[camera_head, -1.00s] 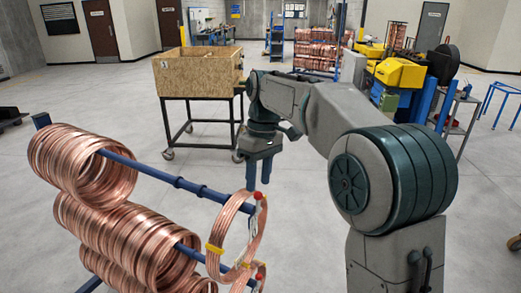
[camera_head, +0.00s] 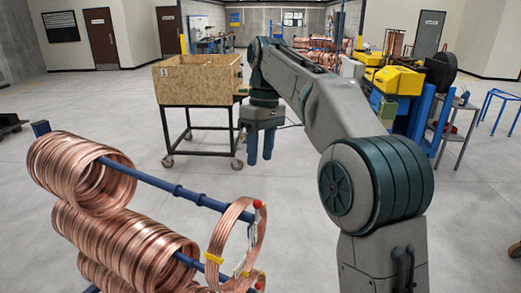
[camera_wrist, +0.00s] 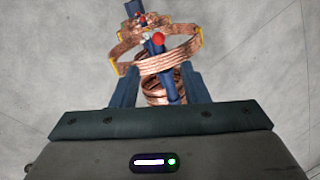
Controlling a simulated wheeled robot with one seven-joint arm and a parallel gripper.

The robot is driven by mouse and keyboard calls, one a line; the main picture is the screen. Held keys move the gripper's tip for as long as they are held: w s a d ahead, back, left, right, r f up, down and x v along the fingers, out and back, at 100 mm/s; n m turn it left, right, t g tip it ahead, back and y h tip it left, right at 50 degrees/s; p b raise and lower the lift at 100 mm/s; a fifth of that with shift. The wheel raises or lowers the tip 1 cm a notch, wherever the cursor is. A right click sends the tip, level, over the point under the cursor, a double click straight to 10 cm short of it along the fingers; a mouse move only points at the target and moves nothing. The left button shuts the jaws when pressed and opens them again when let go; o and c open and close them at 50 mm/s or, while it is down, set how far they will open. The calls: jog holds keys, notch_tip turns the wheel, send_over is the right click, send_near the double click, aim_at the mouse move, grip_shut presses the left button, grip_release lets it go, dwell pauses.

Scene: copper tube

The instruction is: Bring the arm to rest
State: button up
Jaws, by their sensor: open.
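My gripper (camera_head: 260,146) hangs from my raised arm with its two blue fingers pointing down, apart and empty, above the bare floor. It is behind and to the right of the copper coil rack as seen in the head view. In the wrist view my gripper (camera_wrist: 165,85) shows its fingers on both sides, with coils beyond and below them. A taped copper coil (camera_head: 217,240) hangs near the red-tipped end of the upper blue rack arm (camera_head: 155,181). It also shows in the wrist view (camera_wrist: 190,52), apart from the fingers.
Several copper coils (camera_head: 75,172) fill the rack's arms at left. A wooden crate (camera_head: 195,85) stands on a wheeled cart (camera_head: 200,118) beyond my gripper. Yellow machinery (camera_head: 395,80) stands at back right. The floor between is clear.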

jog(key=shift+s, duration=0.1)
jog(key=s+d+f+m+t+b, duration=0.2)
jog(key=s+d+f+m, duration=0.3)
jog(key=s+d+f, duration=0.3)
jog(key=s+d+f+m+t+b, duration=0.3)
jog(key=s+d+f+m, duration=0.2)
jog(key=s+d+f, duration=0.4)
jog(key=s+f, duration=0.4)
jog(key=s, duration=0.2)
jog(key=shift+s+d+m+t+h+b, duration=0.2)
jog(key=shift+m+t+h+b, duration=0.1)
jog(key=shift+m+t+h, duration=0.1)
jog(key=shift+f, duration=0.1)
jog(key=shift+c, duration=0.3)
jog(key=shift+c, duration=0.2)
